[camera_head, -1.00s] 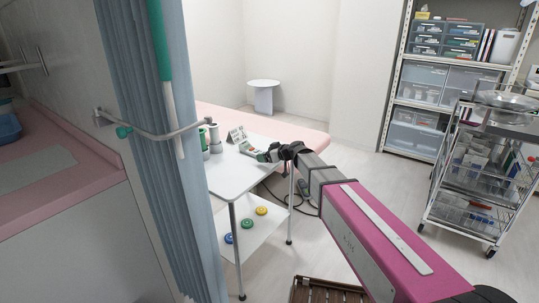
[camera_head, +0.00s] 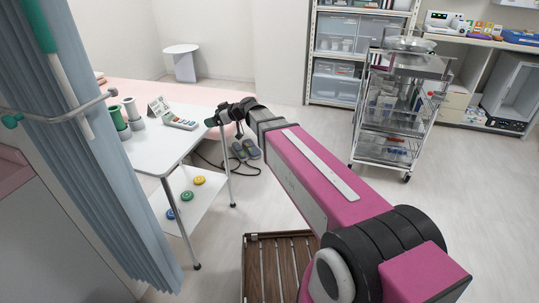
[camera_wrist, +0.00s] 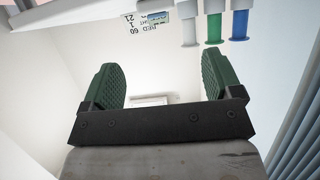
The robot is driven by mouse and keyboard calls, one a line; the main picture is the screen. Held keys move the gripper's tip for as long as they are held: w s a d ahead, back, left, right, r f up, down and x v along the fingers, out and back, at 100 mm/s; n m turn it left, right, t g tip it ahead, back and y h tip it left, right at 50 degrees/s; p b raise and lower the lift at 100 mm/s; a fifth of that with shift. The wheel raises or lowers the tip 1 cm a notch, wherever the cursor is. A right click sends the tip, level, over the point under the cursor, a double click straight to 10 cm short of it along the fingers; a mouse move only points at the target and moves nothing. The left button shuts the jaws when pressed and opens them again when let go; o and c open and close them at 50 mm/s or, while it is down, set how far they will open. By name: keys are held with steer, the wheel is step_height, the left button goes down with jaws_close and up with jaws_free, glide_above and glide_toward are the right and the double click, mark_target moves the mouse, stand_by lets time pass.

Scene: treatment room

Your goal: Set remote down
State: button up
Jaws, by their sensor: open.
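The grey remote (camera_head: 180,121), with small coloured buttons, lies on the white table (camera_head: 150,150) near its back right edge. My gripper (camera_head: 212,121) is just right of it, near the table edge, and apart from it. In the wrist view my gripper (camera_wrist: 163,85) shows two green padded fingers spread wide with nothing between them. I cannot make out the remote clearly in the wrist view.
A small desk calendar (camera_head: 158,106) and several spools (camera_head: 118,120) stand on the table left of the remote. Coloured discs (camera_head: 186,195) lie on the lower shelf. A blue curtain (camera_head: 85,170) hangs at the left. A wire cart (camera_head: 395,110) stands at the right, with open floor before it.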

steer(key=s+d+f+m+g+h, duration=0.1)
steer(key=s+d+f+m+h, duration=0.3)
steer(key=d, duration=0.7)
steer(key=s+d+f+m+g+h, duration=0.2)
steer(key=s+d+f+m+h, duration=0.2)
steer(key=s+d+f, duration=0.4)
steer(key=s+d+f+m+g+h, duration=0.2)
steer(key=s+d+f+m+h, duration=0.2)
steer(key=d, duration=1)
steer(key=s+f+m, duration=0.1)
steer(key=s+f, duration=0.2)
steer(key=f, duration=0.1)
steer(key=shift+d+h, duration=0.3)
